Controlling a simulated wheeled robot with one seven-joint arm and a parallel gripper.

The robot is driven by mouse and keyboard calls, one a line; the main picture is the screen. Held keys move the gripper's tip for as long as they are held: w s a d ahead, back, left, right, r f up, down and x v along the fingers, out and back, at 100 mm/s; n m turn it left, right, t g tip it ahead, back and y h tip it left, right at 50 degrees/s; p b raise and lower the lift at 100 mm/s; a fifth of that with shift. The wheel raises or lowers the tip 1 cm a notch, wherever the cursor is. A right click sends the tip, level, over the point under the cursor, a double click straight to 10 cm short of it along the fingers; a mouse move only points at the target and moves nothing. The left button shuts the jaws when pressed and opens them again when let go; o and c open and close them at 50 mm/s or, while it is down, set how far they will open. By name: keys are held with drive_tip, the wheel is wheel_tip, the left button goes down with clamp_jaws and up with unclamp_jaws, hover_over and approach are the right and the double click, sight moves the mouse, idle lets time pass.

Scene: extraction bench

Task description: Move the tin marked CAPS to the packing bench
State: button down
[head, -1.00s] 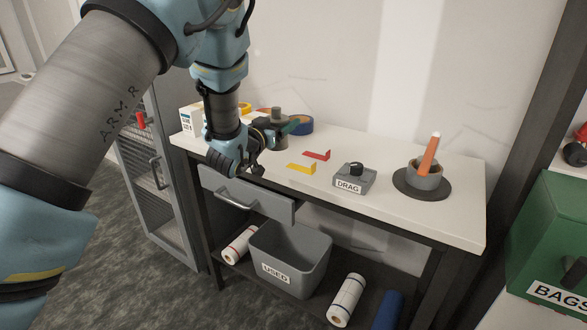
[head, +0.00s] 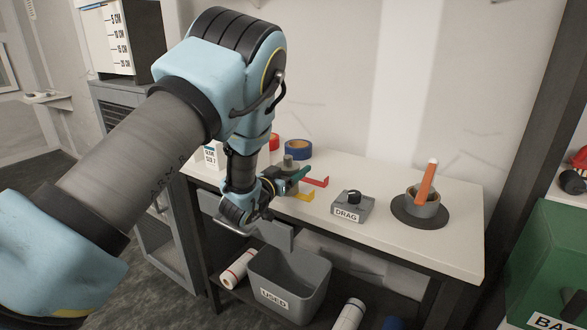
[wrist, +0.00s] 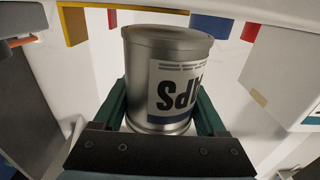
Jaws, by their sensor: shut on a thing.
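The metal tin (wrist: 168,75) has a white label with dark letters; "PS" shows with part of another letter, and the tin's side curves out of sight. My gripper (wrist: 160,108) is shut on it, with a green finger on each side. In the head view my gripper (head: 290,180) holds the grey tin (head: 289,162) over the left part of the white bench (head: 435,243). I cannot tell whether the tin touches the top. I cannot tell which surface is the packing bench.
Red (head: 316,181) and yellow (head: 304,197) brackets lie just right of my gripper. The DRAG block (head: 352,207) and an orange-handled pot (head: 424,204) stand further right. Blue tape (head: 299,149) and a white box (head: 211,156) are behind. A drawer (head: 278,237) stands out above the USED bin (head: 305,288).

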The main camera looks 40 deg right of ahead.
drive_tip(key=shift+f, duration=0.3)
drive_tip(key=shift+f, duration=0.1)
unclamp_jaws()
drive_tip(key=shift+f, duration=0.1)
drive_tip(key=b+v, duration=0.4)
drive_tip(key=v, duration=0.8)
drive_tip(key=shift+w+a, duration=0.1)
drive_tip(key=shift+w, duration=0.05)
